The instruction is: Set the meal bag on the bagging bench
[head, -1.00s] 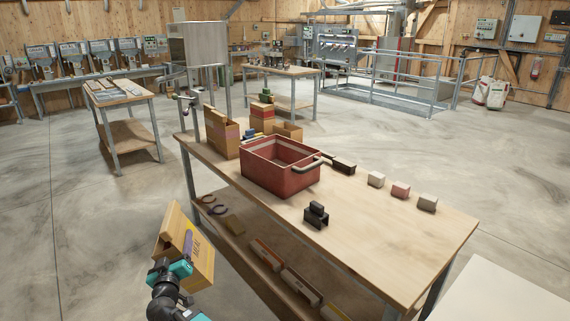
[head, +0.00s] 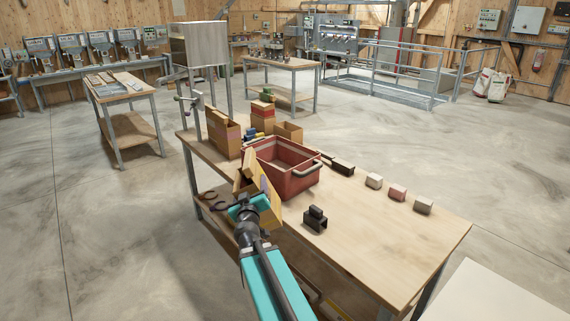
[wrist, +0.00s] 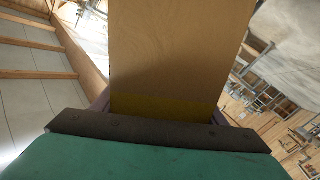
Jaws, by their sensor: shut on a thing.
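The meal bag (head: 266,203) is a tan, box-shaped bag with a yellow and purple label. My gripper (head: 243,207) is shut on it and holds it tilted at the near left edge of the wooden bench (head: 375,255), in front of the red crate. In the wrist view the bag (wrist: 180,50) fills the middle as a plain tan face with a yellow band, close above the dark gripper edge (wrist: 160,130). I cannot tell whether the bag touches the bench top. My arm hides part of the bench's near side and lower shelf.
The red crate (head: 300,182) stands just behind the bag. A black bracket (head: 315,218) sits right of it, and small blocks (head: 397,193) line the far edge. Tan bags (head: 222,135) stand at the far left end. The bench's right front is clear.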

